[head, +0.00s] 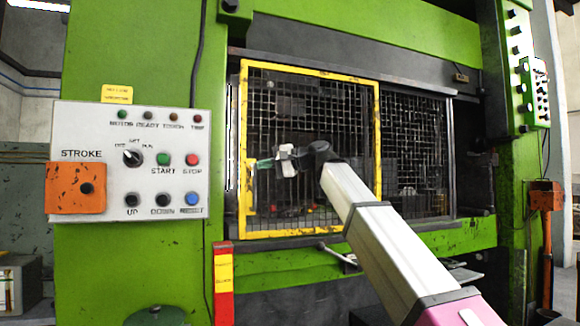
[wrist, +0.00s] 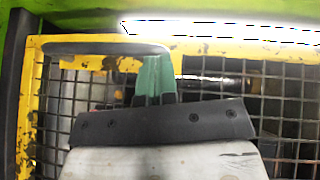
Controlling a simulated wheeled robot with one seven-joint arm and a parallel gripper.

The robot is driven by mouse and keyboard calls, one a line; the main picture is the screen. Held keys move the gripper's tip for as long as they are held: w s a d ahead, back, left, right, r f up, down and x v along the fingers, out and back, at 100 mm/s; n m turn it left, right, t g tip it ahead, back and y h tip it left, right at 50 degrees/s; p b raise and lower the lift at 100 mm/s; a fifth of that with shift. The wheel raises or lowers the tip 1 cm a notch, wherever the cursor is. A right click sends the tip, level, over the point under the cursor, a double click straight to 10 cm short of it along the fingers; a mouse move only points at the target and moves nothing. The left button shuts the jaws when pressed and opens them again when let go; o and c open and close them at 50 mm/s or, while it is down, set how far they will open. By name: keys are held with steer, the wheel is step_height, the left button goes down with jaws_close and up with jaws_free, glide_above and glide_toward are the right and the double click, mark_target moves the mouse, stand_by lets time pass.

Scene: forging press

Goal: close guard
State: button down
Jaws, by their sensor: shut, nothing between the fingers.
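The guard (head: 377,130) is a yellow-framed wire mesh panel in the press opening, upright in the head view. Its left post stands close to the opening's left side, and dark mesh shows to the right of its right post. In the wrist view its chipped yellow frame (wrist: 29,105) runs down the left and along the top. My gripper (head: 264,164) is in front of the guard's left part, near the left post. Its green fingers (wrist: 154,78) are together with nothing between them. I cannot tell whether they touch the guard.
A control panel (head: 120,122) with buttons and an orange box is on the green press column at left. A red and yellow post (head: 223,285) stands below the guard's left corner. A lever (head: 335,253) sticks out under the guard. Another button panel (head: 535,90) is at upper right.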

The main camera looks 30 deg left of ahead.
mark_target(248, 164)
steer(key=s+a, duration=0.1)
steer(key=s, duration=0.1)
steer(key=s+a, duration=0.2)
steer(key=shift+a, duration=0.1)
stand_by(0.3)
